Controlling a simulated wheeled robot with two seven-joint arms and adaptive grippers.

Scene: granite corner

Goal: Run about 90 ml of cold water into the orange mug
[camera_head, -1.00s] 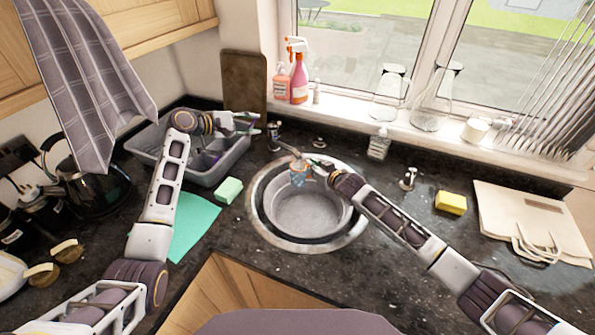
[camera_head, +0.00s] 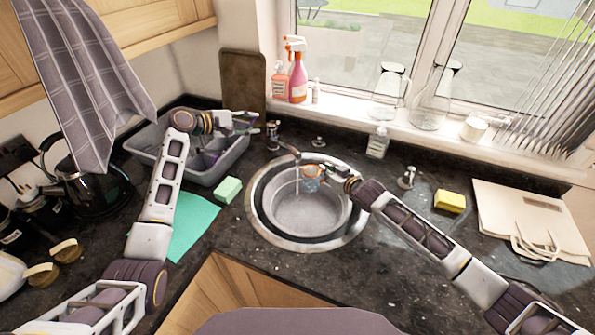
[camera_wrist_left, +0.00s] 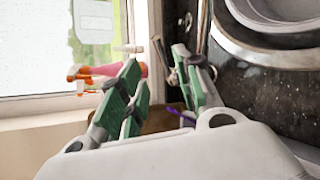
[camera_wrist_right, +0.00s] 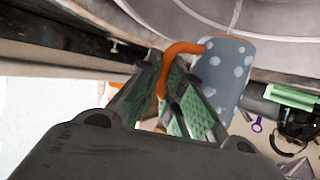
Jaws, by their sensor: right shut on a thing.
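The mug (camera_head: 311,181), blue-grey with pale dots and an orange inside, is held over the round sink, just right of the tap spout (camera_head: 288,149). A thin pale streak, like running water, drops from the spout beside the mug's left side. My right gripper (camera_head: 338,175) is shut on the mug's orange handle (camera_wrist_right: 183,48); the dotted wall (camera_wrist_right: 224,70) shows beside the fingers in the right wrist view. I cannot see the water level inside.
The sink (camera_head: 262,222) is a metal bowl set in the dark worktop. A green sponge (camera_head: 228,190) lies left of it. A soap bottle (camera_head: 377,143), a small metal fitting (camera_head: 407,178) and a yellow sponge (camera_head: 450,201) stand right. Spray bottles (camera_head: 298,78) are on the sill.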

